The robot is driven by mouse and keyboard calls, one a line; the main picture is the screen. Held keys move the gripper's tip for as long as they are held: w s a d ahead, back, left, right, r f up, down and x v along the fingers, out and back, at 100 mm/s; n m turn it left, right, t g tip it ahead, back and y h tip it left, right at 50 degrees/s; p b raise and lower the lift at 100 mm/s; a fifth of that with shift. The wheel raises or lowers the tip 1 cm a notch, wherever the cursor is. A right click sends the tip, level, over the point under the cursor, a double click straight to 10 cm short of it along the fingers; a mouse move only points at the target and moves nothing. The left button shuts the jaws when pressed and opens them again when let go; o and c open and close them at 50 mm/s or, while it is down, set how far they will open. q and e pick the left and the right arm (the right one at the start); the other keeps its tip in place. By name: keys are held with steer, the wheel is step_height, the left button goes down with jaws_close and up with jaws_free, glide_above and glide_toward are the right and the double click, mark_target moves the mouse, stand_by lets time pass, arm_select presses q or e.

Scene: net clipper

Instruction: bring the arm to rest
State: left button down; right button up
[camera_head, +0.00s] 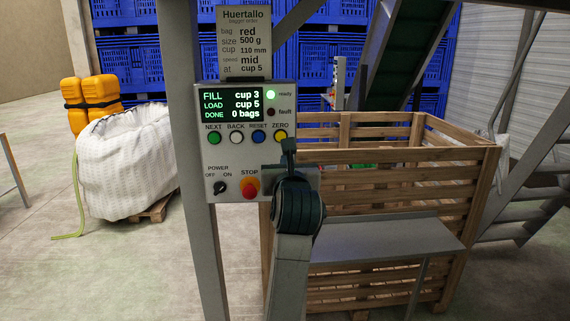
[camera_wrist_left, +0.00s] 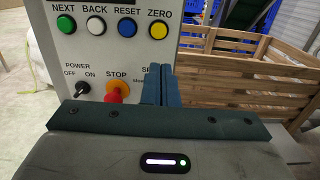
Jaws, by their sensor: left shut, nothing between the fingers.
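My left gripper (camera_head: 289,148) is raised in front of the lower right part of the grey control panel (camera_head: 207,148). Its dark fingers are shut with nothing between them; they also show in the left wrist view (camera_wrist_left: 160,72). They stand to the right of the red stop button (camera_head: 250,189) and below the yellow zero button (camera_head: 280,136). I cannot tell whether they touch the panel. The gripper hides the panel's lower right, where part of a speed label shows in the left wrist view. My right gripper is out of view.
The screen (camera_head: 230,105) reads fill cup 3, load cup 5, done 0 bags. The green ready lamp (camera_head: 270,94) is lit. A wooden crate (camera_head: 480,165) and a grey shelf (camera_head: 385,240) stand right of my arm. A white bulk bag (camera_head: 125,165) stands left.

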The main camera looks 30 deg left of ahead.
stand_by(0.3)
